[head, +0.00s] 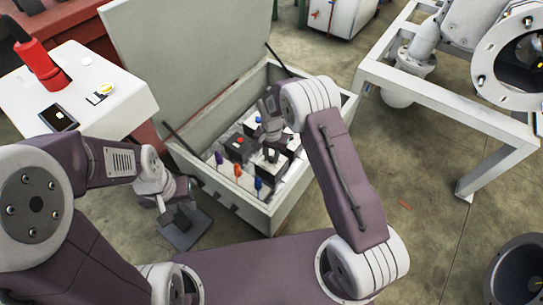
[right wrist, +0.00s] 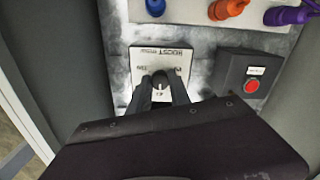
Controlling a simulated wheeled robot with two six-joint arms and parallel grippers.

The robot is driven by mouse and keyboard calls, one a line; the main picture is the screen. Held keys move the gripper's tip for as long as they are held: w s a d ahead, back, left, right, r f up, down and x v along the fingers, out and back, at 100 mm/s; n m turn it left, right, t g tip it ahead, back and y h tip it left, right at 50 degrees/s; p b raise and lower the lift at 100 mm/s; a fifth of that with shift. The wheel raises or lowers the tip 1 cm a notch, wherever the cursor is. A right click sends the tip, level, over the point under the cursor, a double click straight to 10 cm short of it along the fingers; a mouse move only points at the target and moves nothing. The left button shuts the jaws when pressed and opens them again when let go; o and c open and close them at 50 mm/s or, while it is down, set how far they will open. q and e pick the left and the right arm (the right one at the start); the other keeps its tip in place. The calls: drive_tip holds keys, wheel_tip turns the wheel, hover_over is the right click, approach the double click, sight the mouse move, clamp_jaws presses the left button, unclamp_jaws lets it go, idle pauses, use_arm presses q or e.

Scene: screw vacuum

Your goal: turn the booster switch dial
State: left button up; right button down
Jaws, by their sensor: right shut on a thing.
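The booster switch dial (right wrist: 160,82) sits on a light plate (right wrist: 148,57) marked "BOOST" in the right wrist view, inside the open box. My right gripper (right wrist: 160,92) reaches down into the box with its two dark fingers shut on the dial, one on each side. The fingers hide much of the dial. In the head view the right gripper (head: 271,154) covers the dial. My left gripper (head: 187,226) hangs outside the box at its left front, away from the dial; its finger gap is not clear.
The grey box (head: 287,197) has its lid (head: 185,60) raised at the back. Inside are a black box with a red button (right wrist: 252,86) and purple, orange and blue knobs (right wrist: 228,9). A white table (head: 125,110) stands left; a metal frame (head: 450,113) stands right.

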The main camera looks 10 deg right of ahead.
drive_tip(key=shift+r+n+p, duration=0.2)
drive_tip(key=shift+n+p, duration=0.3)
drive_tip(key=shift+p, duration=0.3)
drive_tip(key=n+p, duration=0.6)
drive_tip(key=shift+n, duration=0.3)
drive_tip(key=shift+f+n+p, duration=0.2)
drive_tip(key=shift+n+p, duration=0.6)
drive_tip(key=shift+n, duration=1.2)
drive_tip(key=c, duration=1.2)
unclamp_jaws()
